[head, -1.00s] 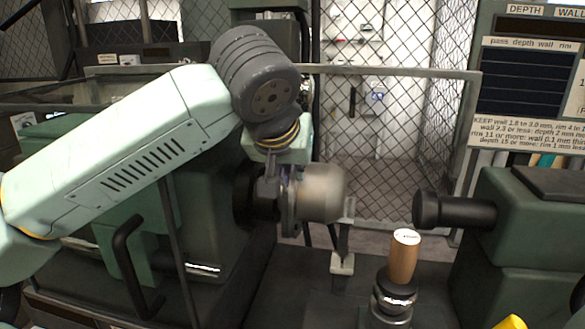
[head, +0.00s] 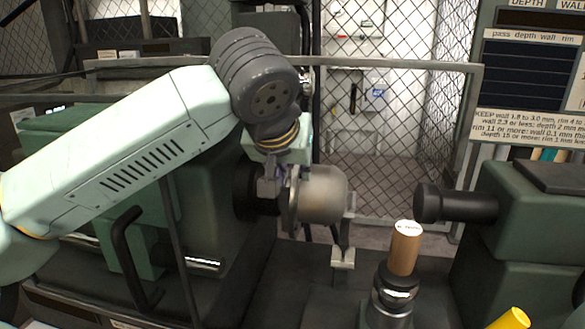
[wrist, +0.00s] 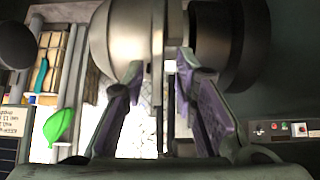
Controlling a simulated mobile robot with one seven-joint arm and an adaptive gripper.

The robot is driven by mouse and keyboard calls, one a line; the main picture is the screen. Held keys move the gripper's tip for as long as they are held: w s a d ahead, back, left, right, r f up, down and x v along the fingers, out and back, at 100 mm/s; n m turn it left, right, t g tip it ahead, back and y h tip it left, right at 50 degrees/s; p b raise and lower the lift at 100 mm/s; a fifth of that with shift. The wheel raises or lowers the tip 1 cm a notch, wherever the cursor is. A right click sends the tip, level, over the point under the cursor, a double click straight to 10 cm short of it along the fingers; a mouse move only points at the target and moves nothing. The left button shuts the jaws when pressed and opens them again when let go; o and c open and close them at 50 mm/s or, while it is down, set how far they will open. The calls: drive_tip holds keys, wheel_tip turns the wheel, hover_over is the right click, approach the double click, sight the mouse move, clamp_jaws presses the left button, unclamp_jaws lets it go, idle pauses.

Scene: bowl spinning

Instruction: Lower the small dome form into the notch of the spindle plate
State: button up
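A smooth grey metal dome form (head: 323,195) sits on the headstock side with its closed end facing right. It also shows in the wrist view (wrist: 118,35). A thin upright spindle plate (head: 291,205) is at its left, and its edge shows in the wrist view (wrist: 158,45). The dome appears seated against the plate; the notch cannot be made out. My gripper (head: 280,183) reaches down from above at the plate. In the wrist view its two fingers (wrist: 160,65) stand apart, one on each side of the plate edge, with gaps visible. The left fingertip overlaps the dome's rim; contact is unclear.
The dark spindle nose (wrist: 228,45) is close to my right finger. A tailstock (head: 455,203) faces the dome from the right, with a clear gap. A brown cylinder (head: 404,250) stands on a post below it. A yellow object (head: 512,319) is at the bottom right.

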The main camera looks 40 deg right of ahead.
drive_tip(key=shift+o, duration=0.4)
drive_tip(key=shift+w+f, duration=0.15)
drive_tip(key=shift+a, duration=0.1)
drive_tip(key=v, duration=0.8)
drive_tip(key=shift+s, duration=0.3)
